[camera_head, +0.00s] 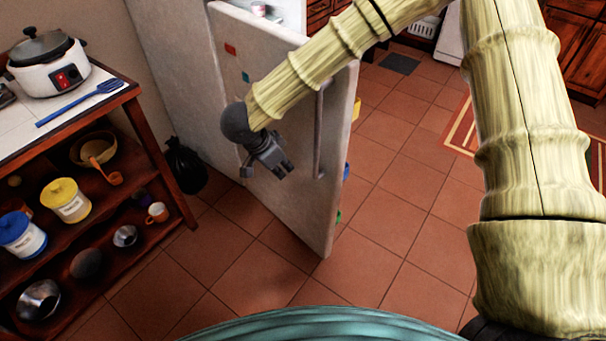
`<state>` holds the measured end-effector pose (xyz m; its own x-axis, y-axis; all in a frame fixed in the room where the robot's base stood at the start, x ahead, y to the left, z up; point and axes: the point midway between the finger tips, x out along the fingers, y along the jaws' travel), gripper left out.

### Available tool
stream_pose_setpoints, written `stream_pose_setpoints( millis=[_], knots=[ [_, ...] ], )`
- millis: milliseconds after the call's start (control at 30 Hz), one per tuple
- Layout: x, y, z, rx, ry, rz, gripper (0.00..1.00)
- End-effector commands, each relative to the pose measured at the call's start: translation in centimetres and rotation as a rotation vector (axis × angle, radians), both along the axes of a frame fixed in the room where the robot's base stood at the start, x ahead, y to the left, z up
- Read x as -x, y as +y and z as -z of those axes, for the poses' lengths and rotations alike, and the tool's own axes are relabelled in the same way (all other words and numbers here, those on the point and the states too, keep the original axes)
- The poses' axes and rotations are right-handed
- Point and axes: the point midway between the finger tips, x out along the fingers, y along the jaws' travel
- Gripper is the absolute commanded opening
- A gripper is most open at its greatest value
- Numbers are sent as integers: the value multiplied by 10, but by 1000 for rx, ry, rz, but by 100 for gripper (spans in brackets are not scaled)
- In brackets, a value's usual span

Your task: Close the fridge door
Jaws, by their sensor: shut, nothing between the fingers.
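The white fridge door (228,88) stands open in the middle of the view, swung out from the fridge (160,40) over the tiled floor. Its outer face carries small magnets and a long vertical handle (319,130) near the free edge. Part of the lit fridge inside shows at the top, above the door. My gripper (268,172) is shut and empty, in front of the outer face, to the left of the handle. I cannot tell whether it touches the door. My arm hides part of the door's upper edge.
A wooden shelf unit (150,150) with a rice cooker (48,62), bowls and tubs stands at the left. A black bag (186,166) lies on the floor between the shelf and the door. The tiled floor (400,215) right of the door is clear, with a striped rug (462,130) beyond.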

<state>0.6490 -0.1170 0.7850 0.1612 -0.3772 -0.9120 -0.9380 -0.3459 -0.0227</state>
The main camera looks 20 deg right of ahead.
Motion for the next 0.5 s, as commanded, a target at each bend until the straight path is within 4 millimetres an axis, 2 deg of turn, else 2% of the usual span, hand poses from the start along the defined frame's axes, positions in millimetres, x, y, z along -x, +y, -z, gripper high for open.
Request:
stream_pose_setpoints(
  millis=[100, 233, 367, 500],
  knots=[
    [-2, 6, -20, -23, 21, 43, 0],
    [-3, 8, -26, -33, 36, 63, 0],
    [-4, 4, -16, -33, 37, 63, 0],
    [-6, -3, 3, -32, 38, 62, 0]
  ],
)
